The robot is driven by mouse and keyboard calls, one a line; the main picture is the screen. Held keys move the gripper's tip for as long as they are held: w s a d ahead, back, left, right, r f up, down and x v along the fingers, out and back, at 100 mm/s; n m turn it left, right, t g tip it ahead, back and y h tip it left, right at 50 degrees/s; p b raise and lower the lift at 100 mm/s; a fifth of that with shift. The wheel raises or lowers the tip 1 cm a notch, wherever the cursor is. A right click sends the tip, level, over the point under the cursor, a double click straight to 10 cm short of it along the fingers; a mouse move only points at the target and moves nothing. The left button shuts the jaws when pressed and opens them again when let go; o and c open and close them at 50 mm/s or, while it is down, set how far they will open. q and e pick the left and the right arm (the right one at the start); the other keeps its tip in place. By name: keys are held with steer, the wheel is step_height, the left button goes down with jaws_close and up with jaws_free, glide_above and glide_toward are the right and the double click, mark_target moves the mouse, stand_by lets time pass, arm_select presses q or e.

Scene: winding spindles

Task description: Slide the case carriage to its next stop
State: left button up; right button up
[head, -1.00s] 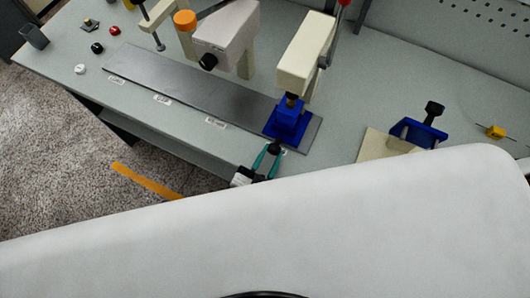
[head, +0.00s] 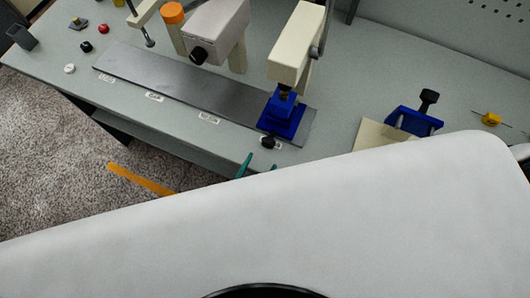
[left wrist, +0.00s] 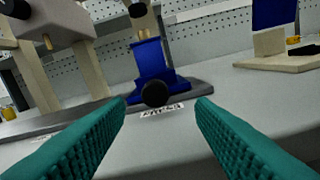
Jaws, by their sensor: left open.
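The blue case carriage (head: 283,117) sits on the dark grey track (head: 180,82) near its right end, under the cream press head (head: 297,45). Its black round knob (head: 269,142) faces me at the front. In the left wrist view the carriage (left wrist: 150,62) stands upright on the track, with the knob (left wrist: 154,94) centred between and beyond the teal fingertips. My left gripper (head: 258,165) is open and empty, just short of the knob and apart from it. Much of it is hidden behind my own white body in the head view. My right gripper is not in view.
Small white labels (head: 154,97) line the track's front edge; one (left wrist: 162,110) lies by the carriage. A grey-beige machine (head: 215,30) and orange-capped post (head: 172,14) stand behind the track. A blue fixture (head: 414,122) on a cream board is to the right. Bench front is clear.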

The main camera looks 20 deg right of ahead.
arm_select(q)
steer(key=b+v, duration=0.1)
steer(key=v, duration=0.6)
steer(key=shift+s, duration=0.1)
steer(key=a+f+n+g+y, duration=0.25)
steer(key=a+f, duration=0.35)
steer(key=f, duration=0.7)
steer(key=a+f+n+g+y, duration=0.1)
steer(key=a+f+g+y, duration=0.3)
steer(key=f, duration=1)
steer(key=s+a+f+n+g+y, duration=0.4)
steer(key=s+a+f+g, duration=0.2)
steer(key=s+a+f, duration=0.8)
steer(key=shift+s+f+n+g, duration=0.35)
steer(key=shift+s+f, duration=0.1)
steer(key=shift+f, duration=0.1)
